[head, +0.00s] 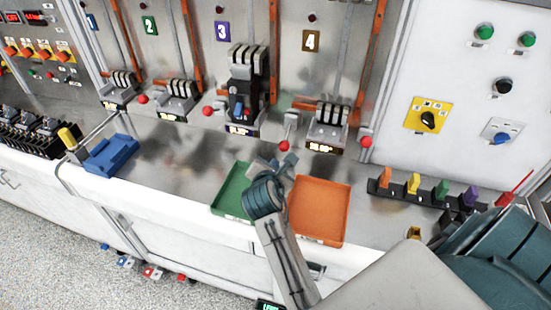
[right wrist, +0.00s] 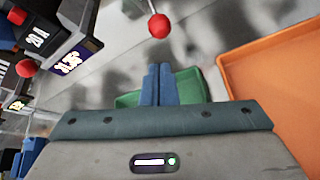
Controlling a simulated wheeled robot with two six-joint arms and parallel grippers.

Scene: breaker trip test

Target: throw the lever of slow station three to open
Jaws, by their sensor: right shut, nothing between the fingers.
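Station three, under the purple 3 plate (head: 222,31), holds a black breaker with a blue toggle (head: 239,108) above a lit display (head: 241,130). To its right, its lever slants down toward the bench front and ends in a red ball knob (head: 284,146). The knob also shows in the right wrist view (right wrist: 158,26), just beyond my fingertips. My right gripper (head: 287,161) is shut and empty, close to the knob on its front side; a small gap shows in the wrist view. My left gripper is not in view.
A green tray (head: 232,192) lies below my right gripper, an orange tray (head: 318,213) to its right. Neighbouring red knobs stand at station two (head: 208,110) and station four (head: 366,142). A blue holder (head: 110,154) sits at left, a row of coloured pieces (head: 413,184) at right.

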